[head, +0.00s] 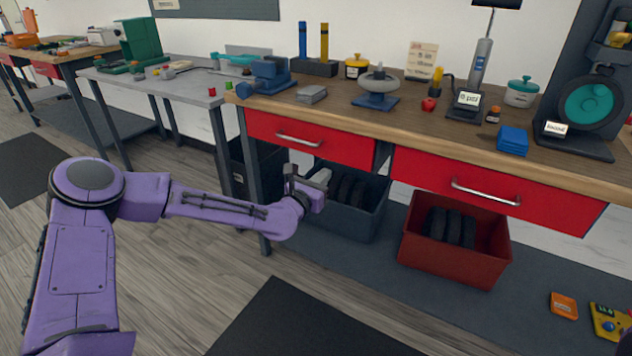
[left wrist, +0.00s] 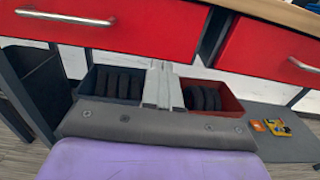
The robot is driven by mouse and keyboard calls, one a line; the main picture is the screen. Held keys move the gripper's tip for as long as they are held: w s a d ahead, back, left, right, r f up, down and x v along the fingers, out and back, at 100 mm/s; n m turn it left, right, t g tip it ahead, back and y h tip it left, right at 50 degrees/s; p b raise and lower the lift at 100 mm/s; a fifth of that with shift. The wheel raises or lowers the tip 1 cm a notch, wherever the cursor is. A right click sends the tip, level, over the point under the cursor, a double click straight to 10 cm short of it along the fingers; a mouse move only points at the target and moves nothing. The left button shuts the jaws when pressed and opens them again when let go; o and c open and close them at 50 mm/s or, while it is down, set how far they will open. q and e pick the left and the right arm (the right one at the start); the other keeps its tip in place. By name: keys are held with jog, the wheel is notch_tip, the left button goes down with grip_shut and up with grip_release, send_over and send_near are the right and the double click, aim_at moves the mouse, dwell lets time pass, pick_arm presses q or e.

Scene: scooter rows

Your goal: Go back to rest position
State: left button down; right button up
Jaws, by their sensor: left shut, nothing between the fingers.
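My left gripper (head: 318,180) is stretched out in front of the workbench, just below the left red drawer (head: 310,139) and before the dark bin (head: 352,205). In the left wrist view its fingers (left wrist: 163,85) are pressed together with nothing between them. They appear between the dark bin (left wrist: 90,84) and the red bin (left wrist: 236,108). Both drawers look closed. My right gripper is not in view.
The wooden workbench (head: 390,112) holds several tools, a blue vise (head: 268,76) and a blue box (head: 512,141). A red bin (head: 456,250) with tires stands on the low grey shelf (head: 375,262).

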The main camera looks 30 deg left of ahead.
pick_arm(q)
jog(key=s+d+f+m+g, duration=0.3)
jog(key=s+f+m+g, duration=0.1)
jog(key=s+f+m, duration=0.5)
jog(key=s+d+f+m+g, duration=0.3)
jog(key=s+f+m, duration=0.55)
jog(key=f, duration=0.35)
jog(key=s+a+f+m+g+y, duration=0.15)
jog(key=s+f+m+g, duration=0.25)
jog(key=s+f+m, duration=0.45)
jog(key=s+a+f+m+g+y, duration=0.1)
jog(key=s+a+g, duration=0.15)
jog(key=s, duration=0.65)
jog(key=s+a+f+m+g+y, duration=0.1)
jog(key=s+a+f+y, duration=0.15)
jog(key=s, duration=0.55)
notch_tip(320, 180, up, 12)
jog(key=s+p, duration=0.1)
jog(key=p, duration=1.1)
jog(key=shift+s+r+m+h, duration=0.15)
jog(key=shift+m+h, duration=0.15)
